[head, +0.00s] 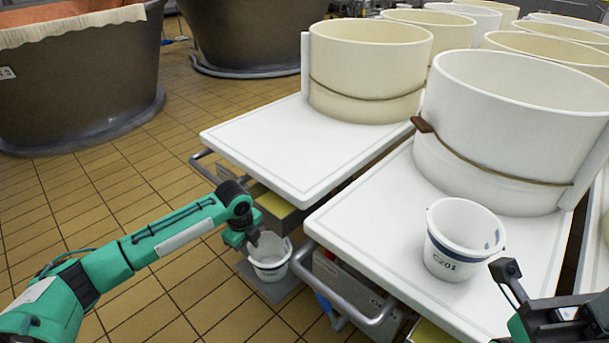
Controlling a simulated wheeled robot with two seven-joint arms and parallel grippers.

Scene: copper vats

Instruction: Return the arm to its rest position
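My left arm, green with black joints, reaches in from the left. Its gripper (254,243) points down at the rim of a small white bucket (270,268) with a blue band, low between the two carts. The fingers are small and partly lost against the bucket, so I cannot tell whether they are open or touch the rim. Part of my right arm's end (560,312) shows at the lower right, cut off by the picture edge; its fingers cannot be made out.
A white bucket marked C201 (455,262) stands on the near white cart top (375,235), close to my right arm. Large cream moulds (510,130) stand behind it. Another white cart top (275,150) lies left. Metal cart handles (345,300) jut out. Tiled floor is free at left.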

